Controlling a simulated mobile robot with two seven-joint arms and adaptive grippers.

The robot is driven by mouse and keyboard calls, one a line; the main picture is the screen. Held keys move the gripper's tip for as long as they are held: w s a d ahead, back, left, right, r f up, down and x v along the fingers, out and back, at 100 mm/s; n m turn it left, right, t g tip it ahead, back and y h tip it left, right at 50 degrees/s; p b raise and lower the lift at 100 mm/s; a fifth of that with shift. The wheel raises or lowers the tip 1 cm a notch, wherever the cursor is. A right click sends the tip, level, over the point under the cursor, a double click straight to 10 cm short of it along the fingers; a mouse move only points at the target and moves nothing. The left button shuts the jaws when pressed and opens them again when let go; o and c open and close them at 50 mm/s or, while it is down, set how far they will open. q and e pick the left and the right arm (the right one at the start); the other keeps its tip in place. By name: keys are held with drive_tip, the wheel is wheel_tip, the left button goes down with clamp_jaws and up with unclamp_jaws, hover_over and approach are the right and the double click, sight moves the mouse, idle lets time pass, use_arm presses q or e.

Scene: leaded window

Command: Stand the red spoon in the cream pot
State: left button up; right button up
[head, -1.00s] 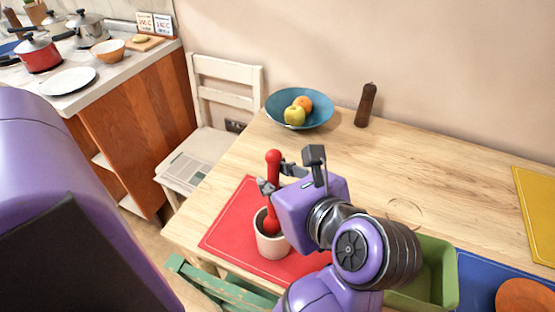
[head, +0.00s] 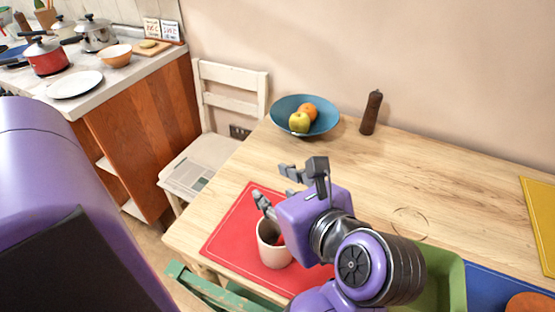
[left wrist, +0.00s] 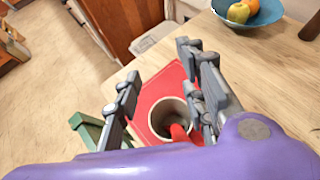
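The cream pot (head: 272,250) stands upright on the red mat (head: 232,228), near the table's left end. The red spoon (head: 281,239) shows only as a small red patch inside the pot in the head view; my gripper and wrist hide the rest. In the left wrist view, the red spoon (left wrist: 180,133) leans at the right side of the mouth of the pot (left wrist: 160,112), and its other end is hidden. My left gripper (head: 276,187) is open above the pot, its fingers spread with nothing between them. My right gripper is not in view.
A blue bowl (head: 328,121) with fruit and a brown mill (head: 371,112) stand at the back. A green tray (head: 447,272) is right of my wrist. A white chair (head: 205,150) and a green chair (head: 212,290) border the table. The table's back middle is clear.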

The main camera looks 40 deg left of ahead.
use_arm(q)
drive_tip(key=v, duration=0.8)
drive_tip(key=shift+r, duration=0.15)
idle(0.8)
